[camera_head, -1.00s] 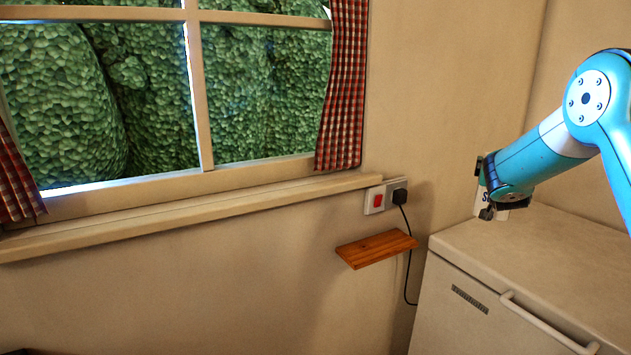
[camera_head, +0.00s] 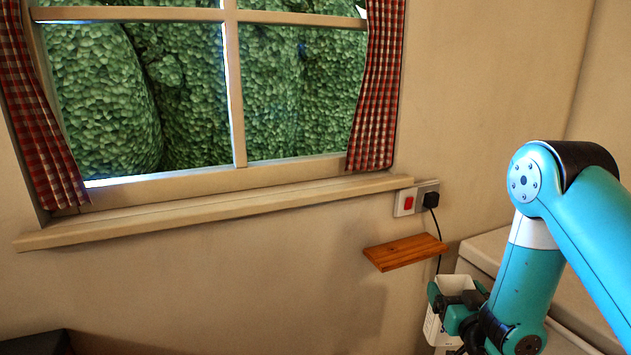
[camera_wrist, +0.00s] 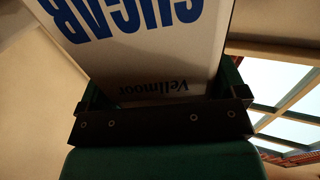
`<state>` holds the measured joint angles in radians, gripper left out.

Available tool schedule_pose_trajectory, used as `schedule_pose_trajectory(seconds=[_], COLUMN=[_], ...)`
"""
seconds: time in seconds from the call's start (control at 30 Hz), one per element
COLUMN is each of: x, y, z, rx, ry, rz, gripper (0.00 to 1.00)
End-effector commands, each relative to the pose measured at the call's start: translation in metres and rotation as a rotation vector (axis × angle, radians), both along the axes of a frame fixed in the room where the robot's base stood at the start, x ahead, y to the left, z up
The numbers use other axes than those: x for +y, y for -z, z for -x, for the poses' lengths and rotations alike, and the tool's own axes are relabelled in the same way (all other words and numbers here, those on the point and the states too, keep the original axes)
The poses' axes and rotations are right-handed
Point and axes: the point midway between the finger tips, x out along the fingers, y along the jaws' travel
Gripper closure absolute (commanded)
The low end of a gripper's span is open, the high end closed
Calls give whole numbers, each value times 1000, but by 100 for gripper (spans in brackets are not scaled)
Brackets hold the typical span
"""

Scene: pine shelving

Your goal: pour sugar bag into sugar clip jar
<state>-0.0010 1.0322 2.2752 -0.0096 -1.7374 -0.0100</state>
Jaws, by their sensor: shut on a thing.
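The sugar bag (camera_head: 434,329) is white. In the wrist view the bag (camera_wrist: 150,50) fills the upper middle and shows blue "SUGAR" and darker "Vellmoor" lettering, upside down in that picture. My gripper (camera_head: 455,302) is shut on the bag, with its jaws on both sides of it. In the head view the bag looks about upright at the lower right, partly hidden by the gripper. Its top faces up, but I cannot tell if it is open. The sugar clip jar is not in view.
A white chest-like unit (camera_head: 487,245) stands at the right, behind my arm. A small wooden shelf (camera_head: 405,252) sticks out from the wall, above and left of the bag. A socket with a black plug (camera_head: 431,200) and cable is above it. A dark object (camera_head: 38,343) shows at the lower left.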

Motion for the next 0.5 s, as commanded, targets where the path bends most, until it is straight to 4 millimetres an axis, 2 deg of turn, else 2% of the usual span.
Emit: schedule_pose_trajectory(seconds=[0.03, 0.2, 0.33, 0.5], x=[0, 0, 0, 0], y=[18, 61, 78, 83], z=[7, 31, 44, 48], rx=[8, 6, 2, -2], ry=[0, -1, -1, -1], rz=[0, 0, 0, -1], gripper=[93, 93, 93, 93])
